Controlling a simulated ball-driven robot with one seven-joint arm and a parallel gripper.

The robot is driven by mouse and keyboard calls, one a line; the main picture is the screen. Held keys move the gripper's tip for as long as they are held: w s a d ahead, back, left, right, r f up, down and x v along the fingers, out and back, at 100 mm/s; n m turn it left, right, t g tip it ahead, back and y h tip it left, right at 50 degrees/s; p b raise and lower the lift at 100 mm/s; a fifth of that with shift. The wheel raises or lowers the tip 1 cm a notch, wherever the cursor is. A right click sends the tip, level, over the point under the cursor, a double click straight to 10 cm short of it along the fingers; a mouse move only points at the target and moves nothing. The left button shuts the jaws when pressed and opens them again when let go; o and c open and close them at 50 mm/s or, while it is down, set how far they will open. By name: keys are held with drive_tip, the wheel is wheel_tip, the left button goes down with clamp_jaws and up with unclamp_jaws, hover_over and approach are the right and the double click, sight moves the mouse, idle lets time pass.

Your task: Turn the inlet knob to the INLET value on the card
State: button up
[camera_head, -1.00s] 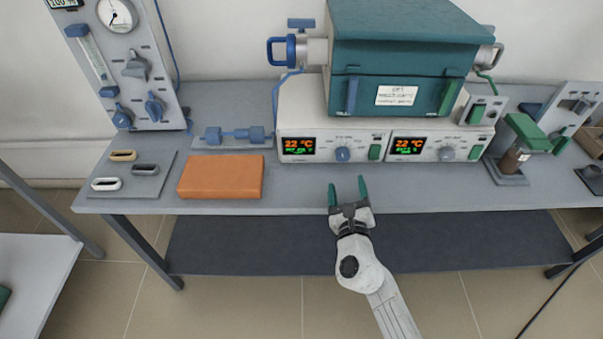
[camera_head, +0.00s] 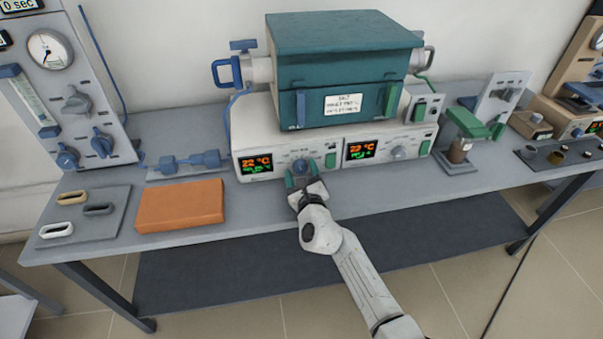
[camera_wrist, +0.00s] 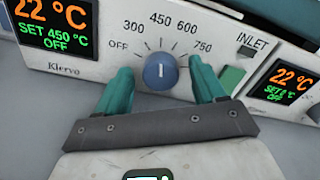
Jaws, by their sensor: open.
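The blue inlet knob (camera_head: 300,166) is on the left half of the white control panel, and it also shows in the wrist view (camera_wrist: 160,72). Its white mark points about straight up, near 450 on a scale of OFF, 300, 450, 600 and 750. The display (camera_wrist: 55,28) reads 22 °C, SET 450 °C, OFF. My gripper (camera_head: 302,178) is open at the panel, its green fingers on either side of the knob; I cannot tell whether they touch it. A white card (camera_head: 343,104) is on the teal furnace (camera_head: 345,60); its text is too small to read.
A second grey knob (camera_head: 398,152) and display (camera_head: 361,151) are to the right. A green switch (camera_wrist: 231,78) is close to my right finger. An orange block (camera_head: 180,205) lies on the bench at the left. A green clamp stand (camera_head: 466,130) is at the right.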

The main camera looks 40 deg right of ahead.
drive_tip(key=shift+c, duration=0.2)
drive_tip(key=c, duration=1)
drive_tip(key=shift+f+m+b, duration=0.15)
drive_tip(key=shift+m+b, duration=0.15)
drive_tip(key=shift+b, duration=0.1)
drive_tip(key=shift+m+b, duration=0.55)
drive_tip(key=shift+m, duration=0.05)
drive_tip(key=m+b, duration=0.2)
drive_tip(key=m, duration=0.1)
drive_tip(key=m+b, duration=0.2)
drive_tip(key=m, duration=0.1)
drive_tip(key=shift+d+m, duration=0.1)
drive_tip(key=shift+m, duration=0.3)
drive_tip(key=shift+s+m+b, duration=0.1)
drive_tip(key=shift+m+b, duration=0.8)
drive_tip(key=shift+m, duration=0.6)
